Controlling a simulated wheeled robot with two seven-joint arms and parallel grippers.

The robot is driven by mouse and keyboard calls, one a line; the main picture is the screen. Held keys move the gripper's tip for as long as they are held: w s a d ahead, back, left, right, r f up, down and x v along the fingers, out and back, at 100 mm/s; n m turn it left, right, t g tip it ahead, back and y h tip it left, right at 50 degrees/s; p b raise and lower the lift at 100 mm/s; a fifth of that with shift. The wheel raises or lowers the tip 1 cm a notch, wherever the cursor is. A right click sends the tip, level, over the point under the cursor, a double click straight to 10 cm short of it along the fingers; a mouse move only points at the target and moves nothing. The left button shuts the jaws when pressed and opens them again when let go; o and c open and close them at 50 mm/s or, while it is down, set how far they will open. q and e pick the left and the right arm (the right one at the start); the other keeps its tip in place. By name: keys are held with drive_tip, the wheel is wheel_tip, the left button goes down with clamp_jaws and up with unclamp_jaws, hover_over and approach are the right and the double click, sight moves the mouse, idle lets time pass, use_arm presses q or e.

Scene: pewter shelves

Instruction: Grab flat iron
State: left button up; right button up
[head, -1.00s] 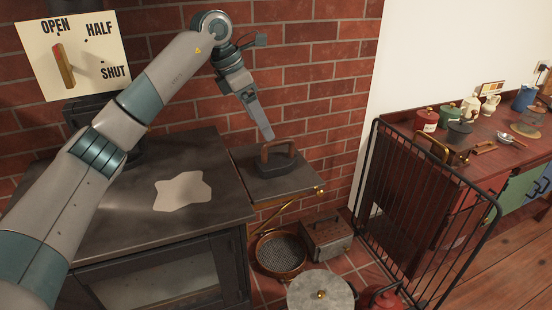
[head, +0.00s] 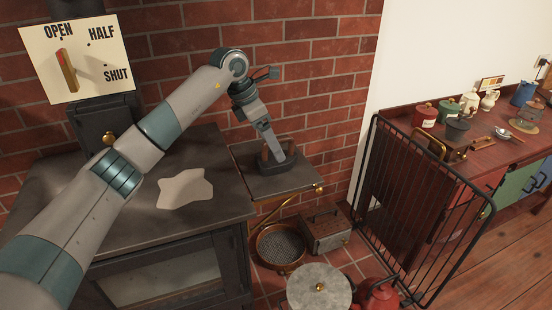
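The dark flat iron (head: 277,167) with a brown arched handle stands on the small side shelf of the stove. My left arm reaches in from the left over the stove. My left gripper (head: 279,152) points down at the iron, with its fingertips at the handle and overlapping its right part in this view. I cannot tell whether the fingers are around the handle or in front of it, or whether they are open or shut. My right gripper is not in view.
The side shelf (head: 296,183) has a brass rail and a brick wall behind it. The stove top (head: 105,219) carries a pale flat patch (head: 185,189). A sieve (head: 280,246), a metal box (head: 326,231) and a lidded pot (head: 318,290) stand on the floor. A black guard (head: 420,210) stands right.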

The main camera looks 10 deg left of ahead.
sight(273, 158)
use_arm(q)
drive_tip(key=shift+d+f+p, duration=0.1)
drive_tip(key=shift+f+p, duration=0.3)
drive_tip(key=f+p, duration=0.2)
drive_tip(key=f, duration=0.1)
drive_tip(key=shift+d+f, duration=0.3)
drive_tip(key=shift+d, duration=0.05)
drive_tip(key=shift+w+d+f, duration=0.1)
drive_tip(key=shift+w+f, duration=0.1)
drive_tip(key=shift+f, duration=0.2)
drive_tip(key=c, duration=2)
drive_tip(key=shift+w+r, duration=0.1)
drive_tip(key=shift+r, duration=0.1)
clamp_jaws()
drive_tip(key=shift+r, duration=0.1)
